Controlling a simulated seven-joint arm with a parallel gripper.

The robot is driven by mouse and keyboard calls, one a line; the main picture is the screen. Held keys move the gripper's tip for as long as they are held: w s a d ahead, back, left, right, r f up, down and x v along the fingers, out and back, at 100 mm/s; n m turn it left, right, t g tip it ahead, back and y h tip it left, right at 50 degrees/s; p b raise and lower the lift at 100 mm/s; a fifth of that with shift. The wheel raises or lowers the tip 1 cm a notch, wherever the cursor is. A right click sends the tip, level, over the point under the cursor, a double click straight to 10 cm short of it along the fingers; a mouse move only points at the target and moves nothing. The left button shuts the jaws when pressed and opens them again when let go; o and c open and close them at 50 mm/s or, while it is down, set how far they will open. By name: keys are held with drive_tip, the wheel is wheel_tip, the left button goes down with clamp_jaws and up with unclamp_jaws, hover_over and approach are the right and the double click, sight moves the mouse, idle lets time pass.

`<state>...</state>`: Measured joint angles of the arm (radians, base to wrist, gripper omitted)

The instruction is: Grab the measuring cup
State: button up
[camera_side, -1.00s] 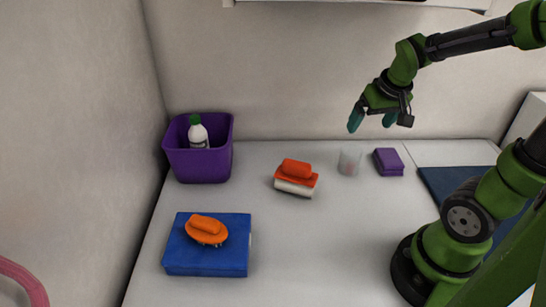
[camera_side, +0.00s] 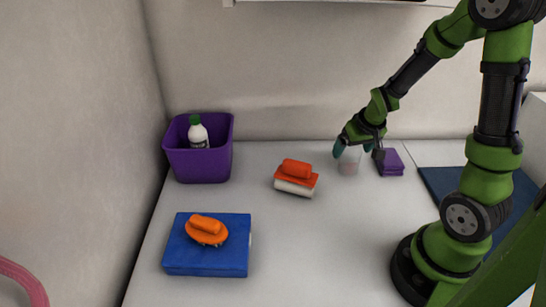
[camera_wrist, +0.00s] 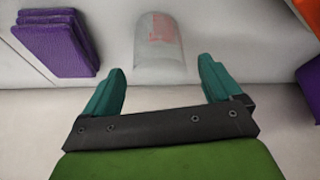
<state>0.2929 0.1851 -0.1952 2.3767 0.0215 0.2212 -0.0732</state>
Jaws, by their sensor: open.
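The measuring cup (camera_side: 348,163) is clear with red markings and stands on the white table between the orange-topped brush and the purple stack. It also shows in the wrist view (camera_wrist: 158,50), just beyond my fingertips and between their lines. My gripper (camera_side: 358,152) is open and empty, with its teal fingers right by the top of the cup in the side view. In the wrist view the two fingers (camera_wrist: 165,82) are spread wider than the cup. I cannot tell whether either finger touches it.
A folded purple stack (camera_side: 390,162) lies close right of the cup. An orange-topped white brush (camera_side: 296,178) lies to its left. A purple bin (camera_side: 203,165) holding a green-capped bottle (camera_side: 198,132) stands at the back left. An orange brush (camera_side: 206,230) rests on a blue block (camera_side: 205,262) in front.

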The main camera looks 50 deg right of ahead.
drive_tip(key=shift+x, duration=1.9)
drive_tip(key=shift+c, duration=0.4)
drive_tip(key=c, duration=1)
